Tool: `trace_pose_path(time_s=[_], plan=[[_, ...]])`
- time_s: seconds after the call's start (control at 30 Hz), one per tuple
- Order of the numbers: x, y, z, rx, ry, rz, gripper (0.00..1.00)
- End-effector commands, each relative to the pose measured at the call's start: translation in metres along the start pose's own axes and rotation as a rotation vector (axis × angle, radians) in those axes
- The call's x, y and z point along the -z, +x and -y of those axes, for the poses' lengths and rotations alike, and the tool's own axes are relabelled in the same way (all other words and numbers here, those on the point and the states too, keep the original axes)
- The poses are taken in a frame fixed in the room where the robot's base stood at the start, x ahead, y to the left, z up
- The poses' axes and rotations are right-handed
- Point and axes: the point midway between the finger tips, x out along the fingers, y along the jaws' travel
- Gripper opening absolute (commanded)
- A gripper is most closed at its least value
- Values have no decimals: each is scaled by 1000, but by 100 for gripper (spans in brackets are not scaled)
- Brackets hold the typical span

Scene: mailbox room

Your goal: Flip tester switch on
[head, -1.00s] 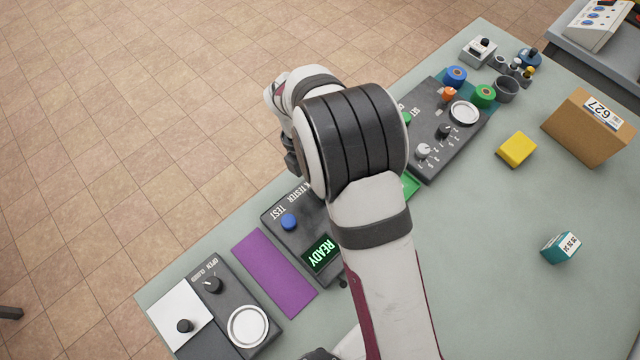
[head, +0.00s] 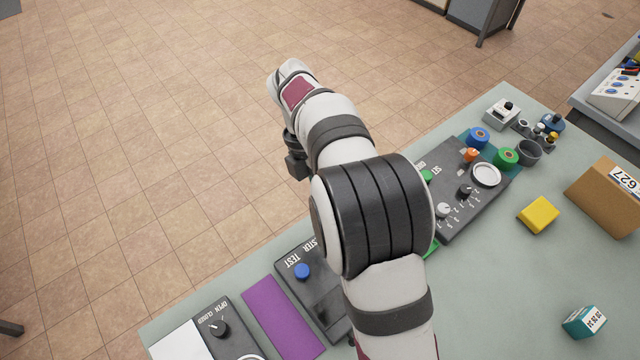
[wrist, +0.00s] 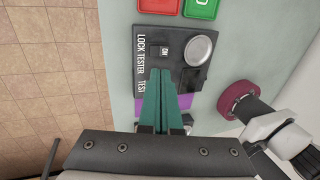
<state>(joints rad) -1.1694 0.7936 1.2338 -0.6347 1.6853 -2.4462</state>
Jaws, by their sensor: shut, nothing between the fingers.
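The dark tester panel (wrist: 150,35), lettered LOCK TESTER and TEST, lies under my gripper in the wrist view. A small dark block (wrist: 165,48) on it has white letters that seem to read ON. A round silver dish (wrist: 200,50) is beside it. My gripper (wrist: 166,72) has teal fingers together with nothing between them; they overlap the panel just below the block, and contact cannot be told. In the head view the tester panel (head: 316,291) shows its blue TEST button (head: 302,271); my arm hides much of it, and the fingertips are not clear.
A purple mat (head: 282,318) and an OPEN/CLOSED knob panel (head: 232,335) lie left of the tester. A dark dial panel (head: 470,205) is on its right. A yellow block (head: 538,215), teal box (head: 584,321) and cardboard box (head: 606,196) stand on the table's right.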

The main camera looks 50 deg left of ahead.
Motion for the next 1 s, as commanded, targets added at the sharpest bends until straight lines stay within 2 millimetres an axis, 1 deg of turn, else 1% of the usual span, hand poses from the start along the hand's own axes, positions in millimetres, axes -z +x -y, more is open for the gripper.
trace_pose_path(time_s=[0.03,0.1,0.2,0.3,0.63,0.8,0.9,1.0], plan=[[0,-10,-1,-3,0,0,0],[0,-22,-1,-2,0,0,0],[0,-33,0,-1,0,0,0],[0,-39,0,0,0,-1,0],[-2,-39,2,-5,-2,-16,0],[-31,-35,32,-138,-40,-228,0],[-37,-35,38,-199,-57,-285,0],[-37,-36,38,-206,-62,-290,0]])
